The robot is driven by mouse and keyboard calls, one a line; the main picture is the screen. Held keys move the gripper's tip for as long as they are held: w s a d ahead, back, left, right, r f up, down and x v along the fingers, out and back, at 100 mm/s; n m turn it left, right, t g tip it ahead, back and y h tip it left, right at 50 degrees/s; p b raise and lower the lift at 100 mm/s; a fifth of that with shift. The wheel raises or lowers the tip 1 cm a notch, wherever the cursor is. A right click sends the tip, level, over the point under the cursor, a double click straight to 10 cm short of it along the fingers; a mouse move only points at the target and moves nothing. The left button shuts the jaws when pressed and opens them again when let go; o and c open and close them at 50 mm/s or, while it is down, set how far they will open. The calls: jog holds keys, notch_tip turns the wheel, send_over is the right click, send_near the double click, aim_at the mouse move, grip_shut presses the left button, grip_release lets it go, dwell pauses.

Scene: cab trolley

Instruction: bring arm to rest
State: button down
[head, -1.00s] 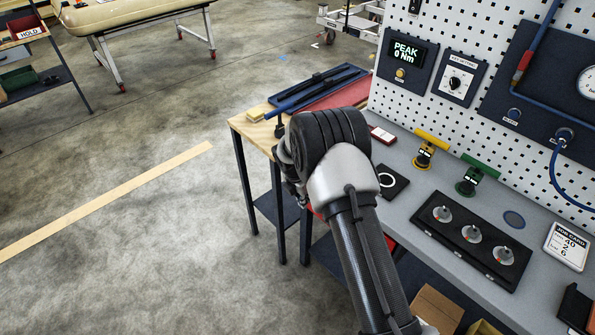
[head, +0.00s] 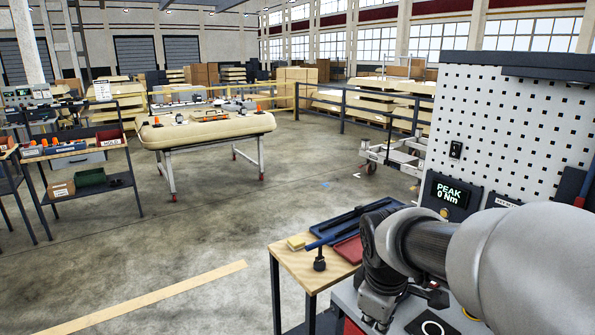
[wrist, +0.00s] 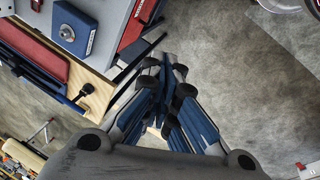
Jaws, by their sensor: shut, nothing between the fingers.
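My gripper (wrist: 166,72) shows in the wrist view with its blue-padded fingers closed together and nothing between them. It is above the grey floor, beside the edge of a wooden-topped side table (wrist: 97,88). In the head view my arm reaches in from the right, and its wrist end is over the corner where the wooden side table (head: 290,262) meets the grey workbench (head: 398,318). The fingers cannot be made out in the head view. No fingertip contact with anything shows.
The side table holds a blue tray (head: 350,222), a red pad (head: 348,250), a yellow block (head: 296,243) and a dark knob (head: 319,262). A white pegboard (head: 520,130) rises behind the bench. A padded trolley (head: 205,130) stands farther off.

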jog(key=s+r+m+t+y, duration=0.1)
jog(key=s+m, duration=0.9)
jog(key=s, duration=1)
jog(key=shift+s+a+r, duration=0.25)
jog(key=shift+a+r, duration=0.2)
jog(key=shift+r, duration=0.35)
jog(key=shift+d, duration=0.1)
